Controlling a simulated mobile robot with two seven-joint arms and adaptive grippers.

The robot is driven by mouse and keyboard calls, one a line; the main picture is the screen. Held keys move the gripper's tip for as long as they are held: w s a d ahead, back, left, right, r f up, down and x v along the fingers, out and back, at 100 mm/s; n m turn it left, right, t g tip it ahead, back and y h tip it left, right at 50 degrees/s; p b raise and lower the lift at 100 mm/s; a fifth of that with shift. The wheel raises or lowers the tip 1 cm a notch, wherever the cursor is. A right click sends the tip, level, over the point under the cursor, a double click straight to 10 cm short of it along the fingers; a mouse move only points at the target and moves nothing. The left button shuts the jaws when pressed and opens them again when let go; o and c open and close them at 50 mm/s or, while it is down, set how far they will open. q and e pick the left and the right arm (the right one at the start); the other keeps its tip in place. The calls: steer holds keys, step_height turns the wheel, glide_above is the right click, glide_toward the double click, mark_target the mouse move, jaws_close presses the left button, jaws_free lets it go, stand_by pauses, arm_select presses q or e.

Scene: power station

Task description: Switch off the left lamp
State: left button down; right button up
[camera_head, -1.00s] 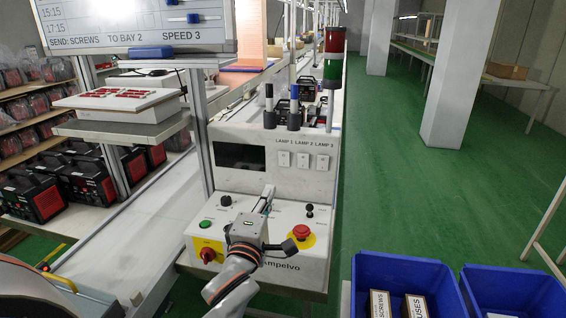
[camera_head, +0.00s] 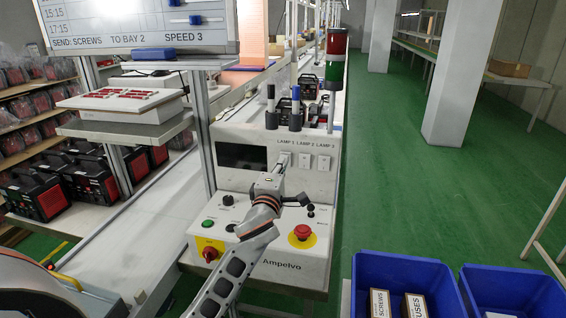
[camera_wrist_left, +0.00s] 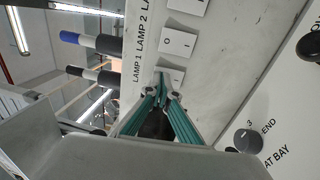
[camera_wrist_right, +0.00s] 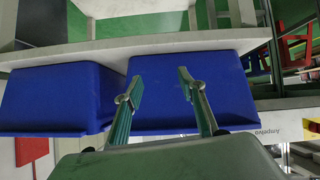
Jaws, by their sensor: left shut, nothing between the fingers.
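The white console (camera_head: 313,184) has three rocker switches under the labels LAMP 1, LAMP 2 and LAMP 3. My left gripper (camera_head: 283,160) is at the LAMP 1 switch, mostly covering it in the head view. In the left wrist view, the shut, empty fingertips (camera_wrist_left: 161,88) are close to the LAMP 1 switch (camera_wrist_left: 173,75); contact is unclear. The LAMP 2 switch (camera_head: 304,159) and LAMP 3 switch (camera_head: 323,162) are uncovered. The left lamp (camera_head: 271,108) is a dark-topped post; whether it glows is unclear. My right gripper (camera_wrist_right: 160,80) is open and empty.
A blue-topped lamp (camera_head: 296,107) and a red-green signal tower (camera_head: 335,65) stand on the console. Below the switches are a red emergency button (camera_head: 302,232) and a red rotary knob (camera_head: 210,254). Blue bins (camera_head: 405,268) stand at the lower right.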

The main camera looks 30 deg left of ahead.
arm_select(q)
steer(key=shift+w, duration=0.1)
stand_by(0.3)
steer(key=shift+w+r, duration=0.15)
steer(key=shift+w, duration=0.15)
steer(key=shift+a, duration=0.1)
steer(key=shift+s, duration=0.1)
arm_select(e)
steer(key=shift+s+r, duration=0.1)
steer(key=shift+s, duration=0.05)
